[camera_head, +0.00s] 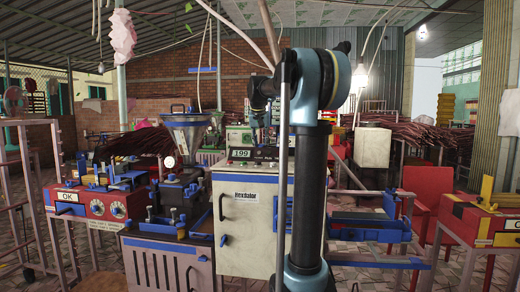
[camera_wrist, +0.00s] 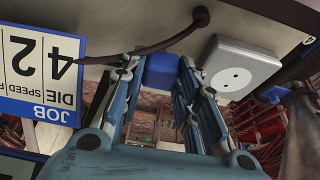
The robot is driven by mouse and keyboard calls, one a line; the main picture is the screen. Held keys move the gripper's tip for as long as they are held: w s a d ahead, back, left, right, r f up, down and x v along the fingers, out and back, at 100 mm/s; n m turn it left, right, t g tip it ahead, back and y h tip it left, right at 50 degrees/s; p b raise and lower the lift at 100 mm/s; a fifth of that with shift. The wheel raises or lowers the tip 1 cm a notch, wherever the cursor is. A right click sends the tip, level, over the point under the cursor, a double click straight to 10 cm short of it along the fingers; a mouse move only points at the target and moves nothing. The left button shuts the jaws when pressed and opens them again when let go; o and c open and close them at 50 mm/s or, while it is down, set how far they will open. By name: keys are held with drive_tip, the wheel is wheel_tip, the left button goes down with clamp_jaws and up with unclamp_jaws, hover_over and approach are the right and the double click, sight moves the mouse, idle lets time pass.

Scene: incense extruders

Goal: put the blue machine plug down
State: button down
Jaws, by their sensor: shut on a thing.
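In the wrist view my gripper (camera_wrist: 160,72) is shut on the blue machine plug (camera_wrist: 161,71), a small blue block between its two blue fingers. A dark cable (camera_wrist: 165,39) runs from a round fitting in a pale panel and curves down to the left fingertip beside the plug. A light grey socket (camera_wrist: 240,68) with two dark holes sits on the pale panel to the right of the plug, apart from it.
A blue-and-white job sign (camera_wrist: 40,66) shows upside down at the left of the wrist view. In the head view a white cabinet (camera_head: 240,225) stands behind my arm, with a red control box (camera_head: 95,207) at left and a red machine (camera_head: 480,222) at right.

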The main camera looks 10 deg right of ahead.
drive_tip(key=shift+f, duration=0.55)
drive_tip(key=shift+f, duration=0.6)
drive_tip(key=c, duration=1.2)
unclamp_jaws()
drive_tip(key=shift+r, duration=0.3)
drive_tip(key=v, duration=1.2)
drive_tip(key=shift+r, duration=0.3)
drive_tip(key=shift+s, duration=0.15)
